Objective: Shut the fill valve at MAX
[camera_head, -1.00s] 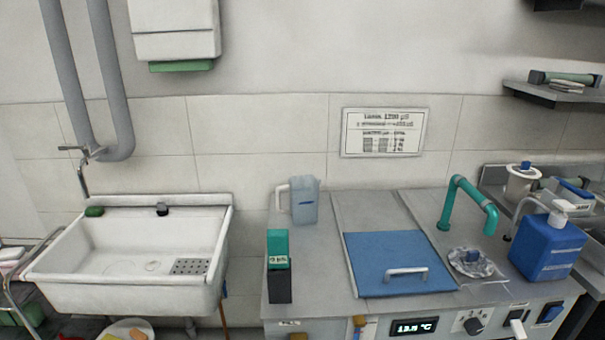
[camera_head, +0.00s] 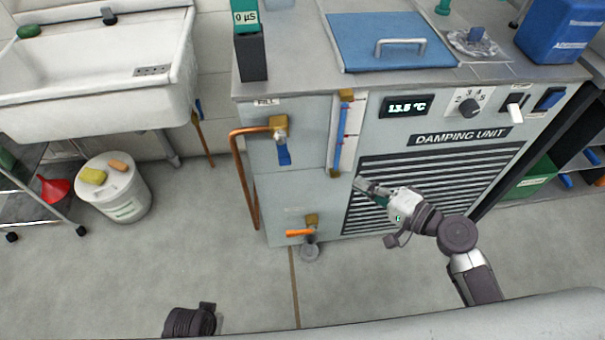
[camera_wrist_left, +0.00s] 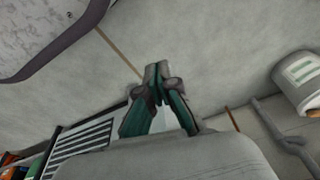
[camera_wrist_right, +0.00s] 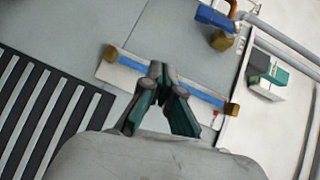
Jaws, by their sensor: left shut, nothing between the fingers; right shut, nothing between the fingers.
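The fill valve (camera_head: 282,152) is on the upper left of the unit's front, under the FILL label (camera_head: 266,102). Its blue lever hangs down from a brass body, with a copper pipe (camera_head: 240,170) at its left. In the right wrist view the blue lever (camera_wrist_right: 214,17) is at the top. The sight tube (camera_head: 342,135) is right of the valve, with blue along much of it and red marks beside it; the exact level is unclear. My right gripper (camera_head: 362,185) is shut and empty by the tube's lower end. My left gripper (camera_wrist_left: 156,75) is shut and empty above the floor.
A lower brass valve with an orange handle (camera_head: 299,233) sits near a floor drain (camera_head: 309,252). The display (camera_head: 408,106) reads 13.5 °C. A white bucket (camera_head: 118,190) stands on the floor at the left, under the sink (camera_head: 100,75). The floor before the unit is clear.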

